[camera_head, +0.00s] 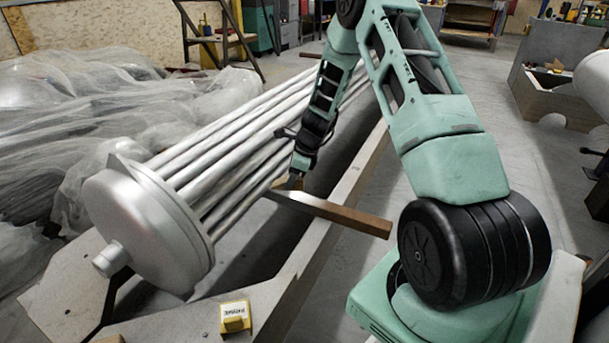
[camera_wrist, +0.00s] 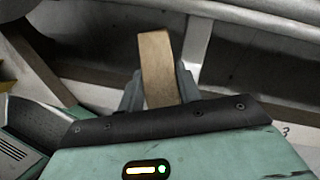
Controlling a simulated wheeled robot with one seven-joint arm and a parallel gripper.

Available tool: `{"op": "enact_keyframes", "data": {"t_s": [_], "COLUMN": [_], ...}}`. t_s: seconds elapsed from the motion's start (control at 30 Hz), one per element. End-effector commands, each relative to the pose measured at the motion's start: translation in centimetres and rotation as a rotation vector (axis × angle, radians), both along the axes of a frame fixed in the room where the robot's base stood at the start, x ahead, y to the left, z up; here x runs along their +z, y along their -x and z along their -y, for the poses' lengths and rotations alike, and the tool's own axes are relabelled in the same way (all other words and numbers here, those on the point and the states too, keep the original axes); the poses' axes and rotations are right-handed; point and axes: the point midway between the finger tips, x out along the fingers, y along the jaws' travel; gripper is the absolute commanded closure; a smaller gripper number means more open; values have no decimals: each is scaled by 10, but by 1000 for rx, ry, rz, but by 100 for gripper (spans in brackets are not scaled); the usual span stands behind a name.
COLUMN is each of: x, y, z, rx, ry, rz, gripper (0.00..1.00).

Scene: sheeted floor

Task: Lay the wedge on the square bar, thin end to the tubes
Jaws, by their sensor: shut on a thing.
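My gripper (camera_head: 294,183) is shut on the wedge, a brown, wood-coloured block that stands out from between the fingers in the wrist view (camera_wrist: 156,62). In the head view only a small part of the wedge shows below the fingers. The square bar (camera_head: 345,217) is brown at its right end and greyer toward the tubes. It reaches across the frame's near beam. My gripper is just above its tube-side end; I cannot tell whether the wedge touches it. The long silver tubes (camera_head: 232,160) lie left of the gripper. The wedge's taper cannot be made out clearly.
A round silver end cap (camera_head: 145,225) closes the tube bundle. The pale frame beam (camera_head: 300,262) runs beneath the bar. A yellow labelled box (camera_head: 236,317) sits at the front on the frame. Plastic sheeting (camera_head: 60,110) covers things at left.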

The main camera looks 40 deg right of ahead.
Motion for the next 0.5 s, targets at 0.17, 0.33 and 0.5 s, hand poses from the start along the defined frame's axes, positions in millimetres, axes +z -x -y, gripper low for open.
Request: {"op": "enact_keyframes", "data": {"t_s": [0.17, 0.33, 0.5], "x": [-8, -10, -10], "y": [3, 5, 5], "z": [40, 51, 51], "rx": [-306, -396, -393], "ry": [-1, -2, -2], "rz": [0, 0, 0], "gripper": [89, 89, 89]}}
